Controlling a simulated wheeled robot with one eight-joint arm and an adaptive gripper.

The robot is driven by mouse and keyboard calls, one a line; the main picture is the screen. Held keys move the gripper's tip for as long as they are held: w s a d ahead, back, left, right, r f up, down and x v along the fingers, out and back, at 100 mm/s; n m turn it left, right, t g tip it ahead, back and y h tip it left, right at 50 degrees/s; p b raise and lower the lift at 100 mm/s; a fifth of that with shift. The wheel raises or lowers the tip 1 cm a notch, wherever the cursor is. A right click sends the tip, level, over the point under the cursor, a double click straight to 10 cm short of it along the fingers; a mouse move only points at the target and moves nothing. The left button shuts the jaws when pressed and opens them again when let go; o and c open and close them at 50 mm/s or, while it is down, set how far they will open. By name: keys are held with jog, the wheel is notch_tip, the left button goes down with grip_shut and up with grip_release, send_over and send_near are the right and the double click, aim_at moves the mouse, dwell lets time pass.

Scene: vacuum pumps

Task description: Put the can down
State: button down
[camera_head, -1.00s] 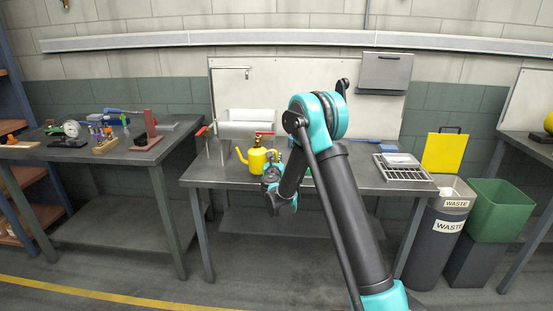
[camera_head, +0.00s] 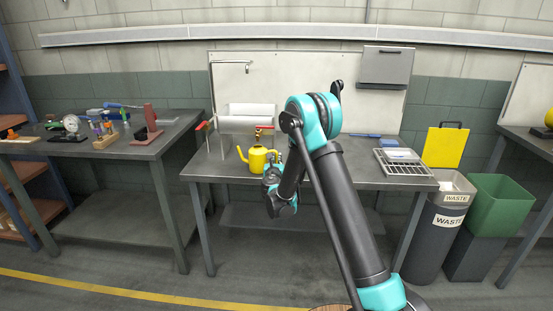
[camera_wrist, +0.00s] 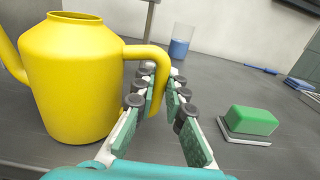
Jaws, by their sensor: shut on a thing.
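The can is a yellow watering can with a spout and a loop handle. In the head view the can (camera_head: 257,160) is upright at the left-middle of the centre workbench (camera_head: 225,174). In the wrist view the can (camera_wrist: 75,75) fills the left side, spout to the far left. My gripper (camera_wrist: 160,82) is shut on the can's handle, with the fingers on both sides of it. In the head view my gripper (camera_head: 275,165) is just right of the can and partly hidden by my arm. The can's base looks at or very near the bench top; I cannot tell contact.
A green sponge (camera_wrist: 252,120) on a pale dish lies right of my gripper. A glass of blue liquid (camera_wrist: 181,41) stands behind. A paper roll (camera_head: 248,116) and a red-handled valve (camera_head: 264,128) are behind the can. A rack (camera_head: 405,165) is at the bench's right.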

jog(key=shift+f, duration=0.15)
jog(key=c, duration=1.5)
grip_release()
jog(key=shift+c, duration=0.5)
jog(key=c, duration=0.3)
jog(key=shift+s, duration=0.1)
